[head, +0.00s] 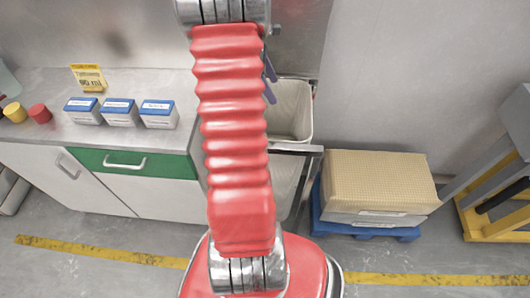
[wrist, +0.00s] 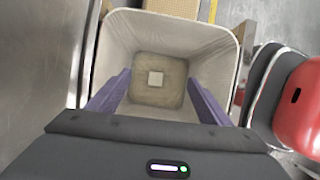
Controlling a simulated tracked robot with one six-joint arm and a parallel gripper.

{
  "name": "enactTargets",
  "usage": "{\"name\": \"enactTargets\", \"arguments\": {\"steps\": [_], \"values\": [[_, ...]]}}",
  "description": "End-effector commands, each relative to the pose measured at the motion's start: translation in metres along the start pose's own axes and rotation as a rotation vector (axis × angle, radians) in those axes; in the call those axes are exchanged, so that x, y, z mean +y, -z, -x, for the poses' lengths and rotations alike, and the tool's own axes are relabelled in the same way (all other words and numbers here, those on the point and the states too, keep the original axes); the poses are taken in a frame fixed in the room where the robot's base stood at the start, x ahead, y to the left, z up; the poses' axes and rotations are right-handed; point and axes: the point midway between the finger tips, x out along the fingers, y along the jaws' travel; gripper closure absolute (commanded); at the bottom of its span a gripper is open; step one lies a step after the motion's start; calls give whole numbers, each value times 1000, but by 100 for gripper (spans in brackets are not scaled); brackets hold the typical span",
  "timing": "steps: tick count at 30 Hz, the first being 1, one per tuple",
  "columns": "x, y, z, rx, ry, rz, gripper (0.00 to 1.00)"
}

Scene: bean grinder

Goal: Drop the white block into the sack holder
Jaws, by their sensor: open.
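The white block (wrist: 155,78) lies on the floor of the sack holder, inside the bin, in the wrist view. The sack holder (wrist: 211,51) is a square bin with a pale liner and a white rim. It also shows in the head view (head: 293,108), partly hidden behind my red arm. My gripper (wrist: 157,98) is above the bin's opening, with its two purple fingers spread wide apart and nothing between them. In the head view only a bit of a purple finger shows beside the arm.
A steel counter (head: 150,135) stands left of the bin, with several blue-and-white boxes (head: 120,112), a yellow sign (head: 89,77) and small red and yellow pots. A tan stack (head: 377,183) sits on a blue pallet (head: 370,230) to the right. The marked floor in front is clear.

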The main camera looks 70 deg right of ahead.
Motion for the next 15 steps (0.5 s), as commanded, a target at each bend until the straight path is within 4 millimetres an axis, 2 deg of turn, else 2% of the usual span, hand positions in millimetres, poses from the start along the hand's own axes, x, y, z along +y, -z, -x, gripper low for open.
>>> {"name": "enactTargets", "arguments": {"steps": [3,15], "values": [[1,0,23,0,-4,0,28],[1,0,88,0,-2,1,28]]}}
